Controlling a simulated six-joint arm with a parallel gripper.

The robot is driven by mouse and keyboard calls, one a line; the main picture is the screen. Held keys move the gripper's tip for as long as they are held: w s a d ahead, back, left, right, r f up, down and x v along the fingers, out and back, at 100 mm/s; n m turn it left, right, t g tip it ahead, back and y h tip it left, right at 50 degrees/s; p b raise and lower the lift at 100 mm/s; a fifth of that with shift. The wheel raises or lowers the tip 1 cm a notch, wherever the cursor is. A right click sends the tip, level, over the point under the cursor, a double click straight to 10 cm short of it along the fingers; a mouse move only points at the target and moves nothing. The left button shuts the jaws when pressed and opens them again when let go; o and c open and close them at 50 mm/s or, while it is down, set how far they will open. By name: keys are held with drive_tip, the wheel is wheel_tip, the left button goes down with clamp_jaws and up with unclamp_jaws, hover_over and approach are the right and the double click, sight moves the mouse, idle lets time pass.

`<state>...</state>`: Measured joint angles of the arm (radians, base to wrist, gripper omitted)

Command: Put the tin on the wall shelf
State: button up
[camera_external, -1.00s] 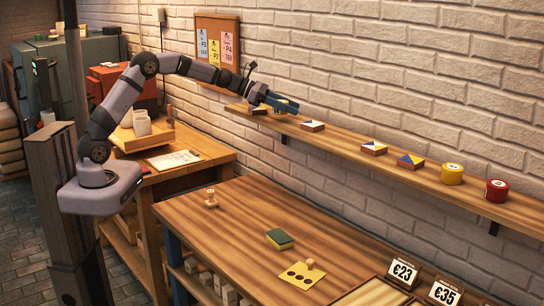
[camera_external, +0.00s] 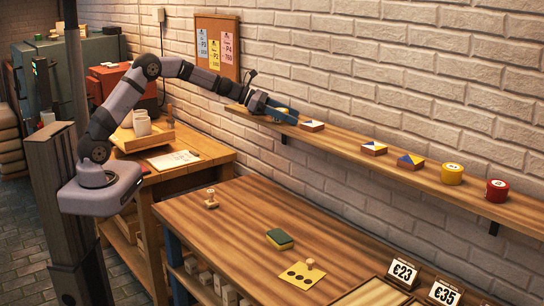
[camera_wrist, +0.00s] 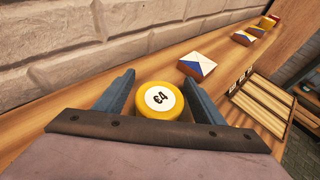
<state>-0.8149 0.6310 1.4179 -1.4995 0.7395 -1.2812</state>
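A yellow tin (camera_wrist: 160,101) with a white price label on its lid stands upright on the wall shelf (camera_wrist: 72,113) in the wrist view. My gripper (camera_wrist: 158,80) is over the shelf, with one blue finger on each side of the tin. The fingers look spread, with a narrow gap at the tin's left side. In the external view my gripper (camera_external: 293,116) is low at the shelf's left part, and its fingers mostly hide this tin.
Along the shelf are several patterned tiles (camera_external: 312,125), another yellow tin (camera_external: 452,174) and a red tin (camera_external: 497,190). The brick wall runs close behind the shelf.

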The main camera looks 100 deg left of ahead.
drive_tip(key=shift+r, duration=0.15)
drive_tip(key=shift+s, duration=0.15)
drive_tip(key=b+v, duration=0.3)
drive_tip(key=v, duration=0.8)
drive_tip(key=shift+s+r, duration=0.25)
drive_tip(key=shift+s, duration=0.05)
